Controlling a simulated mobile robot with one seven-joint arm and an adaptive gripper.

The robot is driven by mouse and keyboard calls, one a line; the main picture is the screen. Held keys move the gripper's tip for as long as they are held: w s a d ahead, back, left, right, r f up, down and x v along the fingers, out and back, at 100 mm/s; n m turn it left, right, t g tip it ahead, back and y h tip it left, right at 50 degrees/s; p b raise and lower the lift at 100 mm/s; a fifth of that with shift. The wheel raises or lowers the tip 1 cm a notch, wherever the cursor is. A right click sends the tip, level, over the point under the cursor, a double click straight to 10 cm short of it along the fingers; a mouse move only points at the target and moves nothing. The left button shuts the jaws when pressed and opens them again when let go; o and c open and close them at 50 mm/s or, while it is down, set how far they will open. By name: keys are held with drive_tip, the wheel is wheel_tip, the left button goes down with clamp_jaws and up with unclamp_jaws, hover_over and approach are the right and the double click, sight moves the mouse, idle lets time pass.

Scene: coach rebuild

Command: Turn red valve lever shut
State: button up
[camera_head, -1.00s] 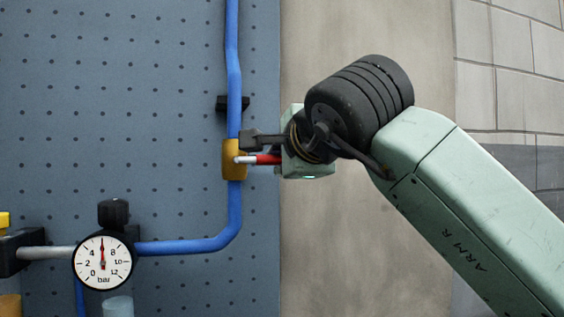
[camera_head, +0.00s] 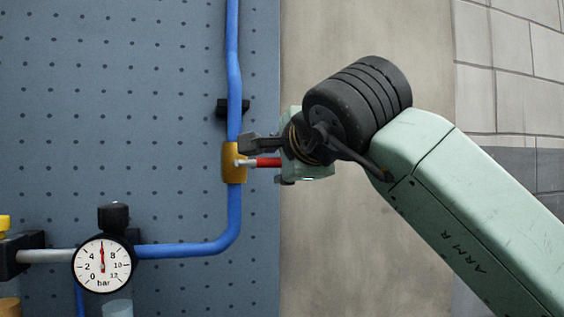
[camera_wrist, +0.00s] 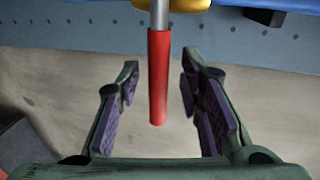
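The red valve lever (camera_head: 268,162) sticks out sideways to the right from a yellow valve body (camera_head: 233,162) on a vertical stretch of blue pipe (camera_head: 235,110). It lies across the pipe, with a grey metal stem at the valve. My gripper (camera_head: 264,163) reaches in from the right, around the lever's red grip. In the wrist view my gripper (camera_wrist: 160,82) is open, with one finger on each side of the red lever (camera_wrist: 159,65). Gaps show between the lever and both fingers. The lever's free end lies between the fingers, and the yellow valve body (camera_wrist: 172,4) is ahead at the top.
A round pressure gauge (camera_head: 102,264) sits at lower left, its needle pointing about straight up. A black knob (camera_head: 112,216) is above it. A black pipe clamp (camera_head: 224,107) is above the valve. The blue pegboard (camera_head: 130,120) stands behind the pipe.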

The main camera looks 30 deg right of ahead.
drive_tip(key=v, duration=1.2)
drive_tip(key=shift+f, duration=0.1)
